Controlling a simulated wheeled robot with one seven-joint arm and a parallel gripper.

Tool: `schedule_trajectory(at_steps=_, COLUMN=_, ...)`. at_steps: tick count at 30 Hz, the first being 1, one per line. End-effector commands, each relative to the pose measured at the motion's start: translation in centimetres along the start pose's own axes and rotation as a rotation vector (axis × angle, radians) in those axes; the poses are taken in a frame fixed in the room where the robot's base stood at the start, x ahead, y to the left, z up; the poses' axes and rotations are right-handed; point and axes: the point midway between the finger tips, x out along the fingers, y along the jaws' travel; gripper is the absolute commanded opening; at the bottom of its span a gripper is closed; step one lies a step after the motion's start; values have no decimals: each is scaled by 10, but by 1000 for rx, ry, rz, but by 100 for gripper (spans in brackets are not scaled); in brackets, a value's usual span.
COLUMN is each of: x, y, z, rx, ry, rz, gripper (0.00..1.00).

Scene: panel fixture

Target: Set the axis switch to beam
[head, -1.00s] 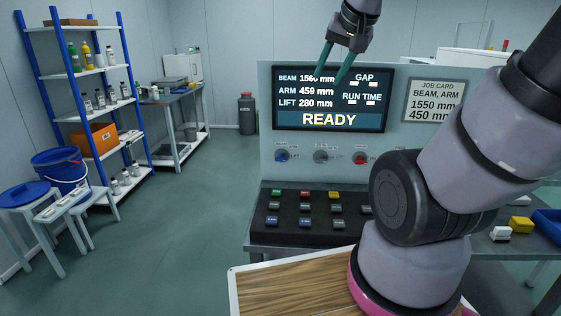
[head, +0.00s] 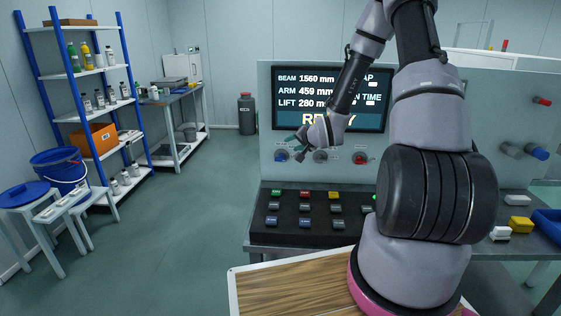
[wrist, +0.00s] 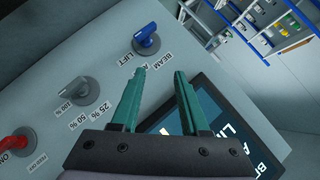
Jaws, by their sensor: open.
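The axis switch, a blue knob (head: 281,157), is the leftmost of the row of knobs under the display. In the wrist view the blue knob (wrist: 147,40) has labels beside it reading LIFT and BEAM, with a third partly hidden. I cannot tell which label its handle points at. My gripper (head: 296,137) is in front of the panel, close above the blue knob. In the wrist view its teal fingers (wrist: 160,72) are open and empty, with the knob beyond the tips, apart from them.
A grey knob (head: 320,157) and a red knob (head: 360,158) sit to the right. The display (head: 290,100) reads BEAM 1560 mm, ARM 459 mm, LIFT 280 mm, partly covered by my arm. A black keypad (head: 262,235) lies below.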

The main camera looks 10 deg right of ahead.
Motion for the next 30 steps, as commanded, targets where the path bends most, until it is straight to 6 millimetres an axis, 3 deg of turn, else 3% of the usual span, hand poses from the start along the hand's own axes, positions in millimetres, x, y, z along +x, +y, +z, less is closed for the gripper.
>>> schedule_trajectory(at_steps=1, x=11, y=12, z=12, rx=54, ry=5, rz=-28, gripper=45)
schedule_trajectory(at_steps=6, x=34, y=31, z=38, rx=228, ry=62, rz=-153, gripper=45)
schedule_trajectory(at_steps=15, x=42, y=56, z=72, rx=543, ry=214, rz=-359, gripper=45)
schedule_trajectory(at_steps=24, x=36, y=62, z=78, rx=666, ry=303, rz=-449, gripper=45)
schedule_trajectory(at_steps=30, x=55, y=54, z=69, rx=662, ry=305, rz=-455, gripper=45)
